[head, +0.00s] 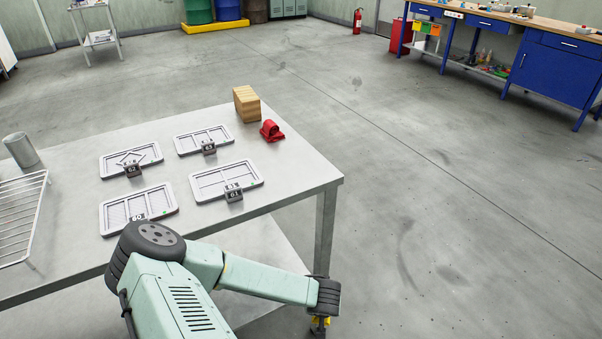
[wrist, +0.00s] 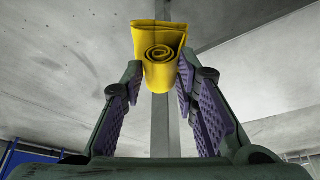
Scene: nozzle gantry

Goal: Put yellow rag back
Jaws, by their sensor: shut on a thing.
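The yellow rag (wrist: 158,55) is a rolled cloth with its spiral end facing the wrist camera. My gripper (wrist: 160,75) is shut on it, with purple finger pads on both sides of the roll.
A grey cup (head: 20,150) and a wire rack (head: 22,212) are at the left. A table leg (head: 326,235) is near my arm. Open floor lies to the right.

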